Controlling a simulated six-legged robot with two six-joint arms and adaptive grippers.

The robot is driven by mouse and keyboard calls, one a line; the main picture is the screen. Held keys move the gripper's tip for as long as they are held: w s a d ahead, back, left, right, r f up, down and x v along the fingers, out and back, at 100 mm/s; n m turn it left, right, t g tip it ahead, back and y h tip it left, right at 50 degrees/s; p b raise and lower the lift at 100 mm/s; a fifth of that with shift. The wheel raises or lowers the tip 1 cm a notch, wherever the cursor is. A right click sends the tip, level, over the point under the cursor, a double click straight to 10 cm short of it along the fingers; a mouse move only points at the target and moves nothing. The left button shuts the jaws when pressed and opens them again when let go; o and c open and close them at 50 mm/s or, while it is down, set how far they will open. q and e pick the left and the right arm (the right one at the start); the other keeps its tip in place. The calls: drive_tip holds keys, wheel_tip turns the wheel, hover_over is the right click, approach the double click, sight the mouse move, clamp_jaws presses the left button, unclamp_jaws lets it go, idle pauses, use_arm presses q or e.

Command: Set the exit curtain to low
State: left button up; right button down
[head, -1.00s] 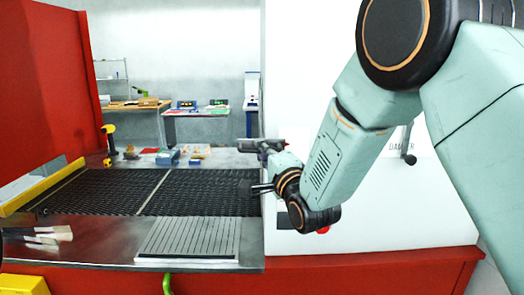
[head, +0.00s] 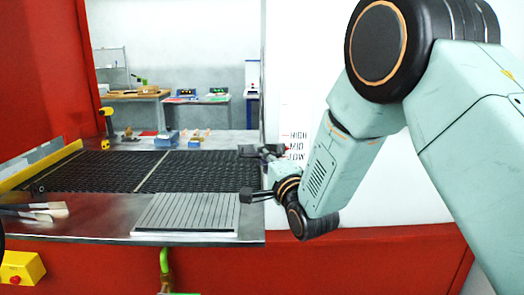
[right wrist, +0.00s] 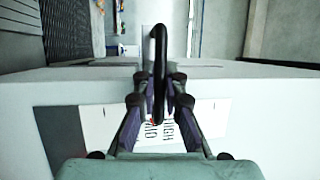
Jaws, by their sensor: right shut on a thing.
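The exit curtain's scale shows as HIGH, MID and LOW labels (head: 297,146) on the white housing. A small red mark (head: 287,151) shows beside them near MID, partly hidden by my arm. My right gripper (head: 250,196) is at the housing's edge by the belt's right end. In the right wrist view, my right gripper (right wrist: 159,90) is shut on a black curved handle (right wrist: 158,48), which stands between the two fingers. Behind it the label plate (right wrist: 200,118) shows MID and HIGH upside down; LOW cannot be read there. My left gripper is not in view.
The dark mesh belt (head: 190,172) runs left of the housing. A slatted plate (head: 187,214) lies in front of it. Brushes (head: 38,211) lie at the left, above a yellow box with a red button (head: 22,267). Benches (head: 195,112) stand far behind.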

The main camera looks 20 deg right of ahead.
wheel_tip(320, 180, down, 3)
drive_tip(key=shift+f+b, duration=0.15)
drive_tip(key=shift+b, duration=0.6)
drive_tip(key=c, duration=1.4)
unclamp_jaws()
drive_tip(key=shift+s, duration=0.15)
drive_tip(key=shift+c, duration=0.2)
drive_tip(key=shift+o, duration=0.2)
drive_tip(key=s+d+f, duration=0.1)
drive_tip(key=s, duration=1)
drive_tip(key=shift+s+d+f, duration=0.2)
drive_tip(key=shift+s+f, duration=0.1)
drive_tip(key=shift+f, duration=0.05)
